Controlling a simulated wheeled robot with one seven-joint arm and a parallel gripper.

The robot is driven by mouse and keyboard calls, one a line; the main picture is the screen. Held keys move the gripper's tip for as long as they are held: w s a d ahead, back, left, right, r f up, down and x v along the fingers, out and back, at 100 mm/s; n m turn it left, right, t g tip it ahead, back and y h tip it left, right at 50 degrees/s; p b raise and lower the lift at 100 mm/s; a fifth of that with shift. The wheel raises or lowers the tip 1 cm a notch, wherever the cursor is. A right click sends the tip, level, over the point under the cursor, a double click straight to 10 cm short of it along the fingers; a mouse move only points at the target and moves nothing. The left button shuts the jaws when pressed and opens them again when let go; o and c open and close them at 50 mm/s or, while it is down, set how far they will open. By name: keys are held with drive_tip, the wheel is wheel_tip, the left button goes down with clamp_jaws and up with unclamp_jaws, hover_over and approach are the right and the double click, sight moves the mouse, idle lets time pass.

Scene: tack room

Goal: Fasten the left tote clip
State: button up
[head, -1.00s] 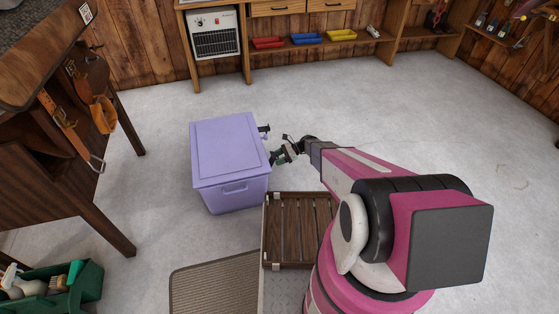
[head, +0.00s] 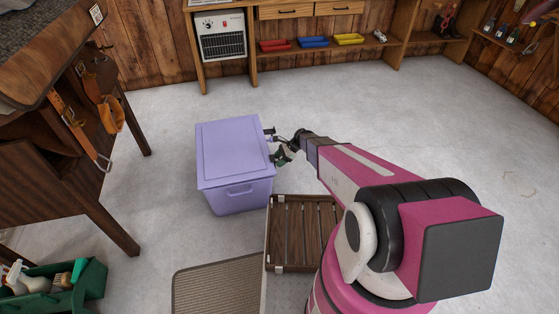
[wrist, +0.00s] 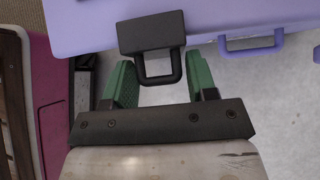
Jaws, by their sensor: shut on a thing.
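The purple tote (head: 235,150) stands on the floor with its lid on. A black clip (wrist: 152,32) with a square loop sits at the tote's purple edge in the wrist view, left of a purple handle (wrist: 252,48). My gripper (wrist: 160,82) has its green fingers on either side of the clip's loop and is shut on it. In the head view my gripper (head: 284,156) is at the tote's right side, with the clip there mostly hidden. Another dark clip (head: 270,131) sticks out farther back on that side. Whether the clip is latched cannot be told.
A slatted wooden crate (head: 303,235) stands close in front of the tote, with a brown mat (head: 217,288) to its left. A wooden bench (head: 60,190) is at left, above a green caddy (head: 55,290). Floor behind and right of the tote is clear.

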drive_tip(key=o, duration=1)
drive_tip(key=shift+d+r, duration=0.1)
drive_tip(key=v, duration=1)
drive_tip(key=shift+r, duration=0.25)
drive_tip(key=shift+w+d, duration=0.1)
drive_tip(key=shift+d, duration=0.05)
drive_tip(key=s+d+r+n+t+h, duration=0.1)
drive_tip(key=s+d+r+n+h, duration=0.3)
drive_tip(key=s+d+r+n, duration=0.3)
drive_tip(key=s+d+r+n+t+h, duration=0.1)
drive_tip(key=s+d+r+n+h, duration=0.3)
drive_tip(key=s+d+r+n, duration=0.3)
drive_tip(key=s+d+r, duration=0.1)
drive_tip(key=s+r, duration=0.4)
drive_tip(key=r, duration=0.1)
drive_tip(key=shift+s+n+t, duration=0.3)
drive_tip(key=shift+s+n, duration=0.1)
